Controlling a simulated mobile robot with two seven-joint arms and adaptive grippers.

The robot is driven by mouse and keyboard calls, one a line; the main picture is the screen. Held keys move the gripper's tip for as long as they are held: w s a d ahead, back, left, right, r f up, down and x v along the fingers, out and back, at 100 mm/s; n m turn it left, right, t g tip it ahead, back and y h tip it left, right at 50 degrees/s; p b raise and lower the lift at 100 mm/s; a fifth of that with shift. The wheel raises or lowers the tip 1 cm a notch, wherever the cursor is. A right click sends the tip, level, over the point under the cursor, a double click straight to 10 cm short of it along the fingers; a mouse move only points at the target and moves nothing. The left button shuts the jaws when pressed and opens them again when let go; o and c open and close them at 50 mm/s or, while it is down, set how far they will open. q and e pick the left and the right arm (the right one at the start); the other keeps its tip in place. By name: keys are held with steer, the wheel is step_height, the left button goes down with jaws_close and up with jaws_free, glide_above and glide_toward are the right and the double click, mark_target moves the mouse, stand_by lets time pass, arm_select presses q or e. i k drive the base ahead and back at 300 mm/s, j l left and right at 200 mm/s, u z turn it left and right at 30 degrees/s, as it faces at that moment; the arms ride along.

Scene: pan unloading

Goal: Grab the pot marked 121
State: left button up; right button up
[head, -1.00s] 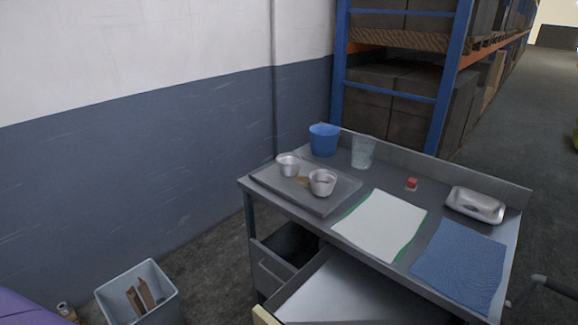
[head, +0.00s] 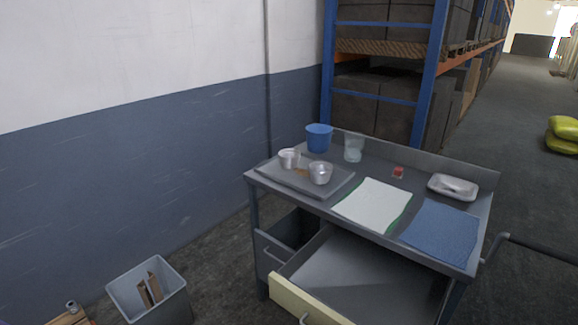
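Two small silvery pots stand on a grey tray (head: 330,187) at the left of the metal table. One pot (head: 289,159) is at the back left of the tray, the other pot (head: 320,173) at the front right. A small brown piece lies between them. No number can be read on either pot, so I cannot tell which is marked 121. Neither of my grippers is in view.
The table (head: 271,165) also bears a blue cup (head: 319,138), a clear cup (head: 354,148), a small red item (head: 398,172), a silvery dish (head: 453,187), a white cloth (head: 372,205) and a blue cloth (head: 441,230). An open drawer (head: 360,275) juts out in front. A grey bin (head: 160,296) stands at lower left.

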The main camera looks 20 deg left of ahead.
mark_target(289, 160)
steer(key=k+z, duration=0.1)
steer(key=z, duration=1.25)
steer(key=j+z, duration=0.15)
steer(key=j, duration=0.3)
steer(key=k+j+z, duration=0.15)
steer(key=j, duration=0.3)
steer(key=k+j, duration=0.1)
steer(key=j, duration=2.15)
steer(key=k, duration=0.05)
